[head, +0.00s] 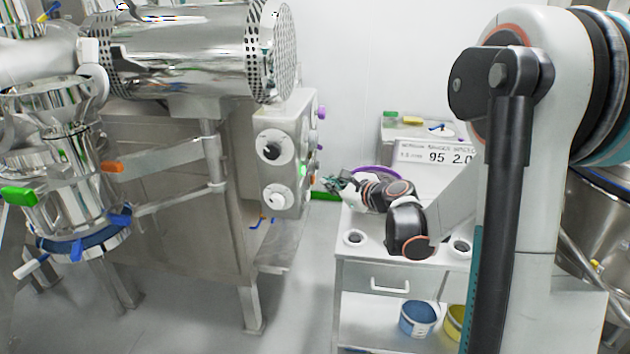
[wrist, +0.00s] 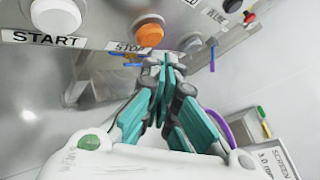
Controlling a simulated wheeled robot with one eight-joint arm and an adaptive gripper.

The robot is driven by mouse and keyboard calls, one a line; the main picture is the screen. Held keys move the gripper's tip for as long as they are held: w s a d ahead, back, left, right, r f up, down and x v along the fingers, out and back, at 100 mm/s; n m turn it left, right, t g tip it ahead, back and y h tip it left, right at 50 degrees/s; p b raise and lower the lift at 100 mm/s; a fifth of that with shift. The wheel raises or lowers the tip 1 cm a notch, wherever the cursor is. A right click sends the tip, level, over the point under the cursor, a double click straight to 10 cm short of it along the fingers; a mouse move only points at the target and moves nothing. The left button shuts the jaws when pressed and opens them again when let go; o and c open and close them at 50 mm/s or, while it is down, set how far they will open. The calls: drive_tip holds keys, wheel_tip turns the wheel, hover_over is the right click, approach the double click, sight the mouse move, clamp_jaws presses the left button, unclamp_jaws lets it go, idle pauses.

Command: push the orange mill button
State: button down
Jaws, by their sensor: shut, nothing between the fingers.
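In the head view my gripper (head: 335,184) is beside the mill's control box (head: 284,150), whose button face is seen nearly edge-on.
A white cart (head: 350,275) with a drawer stands under my forearm, with a blue tub (head: 418,318) and a yellow tub (head: 456,322) on its lower shelf. A purple ring (head: 376,172) is near my wrist. Floor shows between mill and cart.

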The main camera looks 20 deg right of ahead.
drive_tip(key=shift+w+a, duration=0.1)
drive_tip(key=shift+a, duration=0.05)
drive_tip(key=shift+w+a, duration=0.15)
drive_tip(key=shift+a, duration=0.05)
idle(0.3)
drive_tip(key=shift+w+a, duration=0.3)
drive_tip(key=shift+a, duration=0.15)
idle(0.8)
drive_tip(key=shift+d, duration=0.1)
drive_tip(key=shift+s+d, duration=0.55)
drive_tip(key=shift+d, duration=0.15)
drive_tip(key=shift+d, duration=0.1)
drive_tip(key=s+d, duration=0.1)
drive_tip(key=d, duration=0.1)
drive_tip(key=s+d, duration=0.1)
drive_tip(key=d, duration=0.1)
drive_tip(key=shift+s+b, duration=0.35)
drive_tip(key=shift+s, duration=0.05)
idle(0.8)
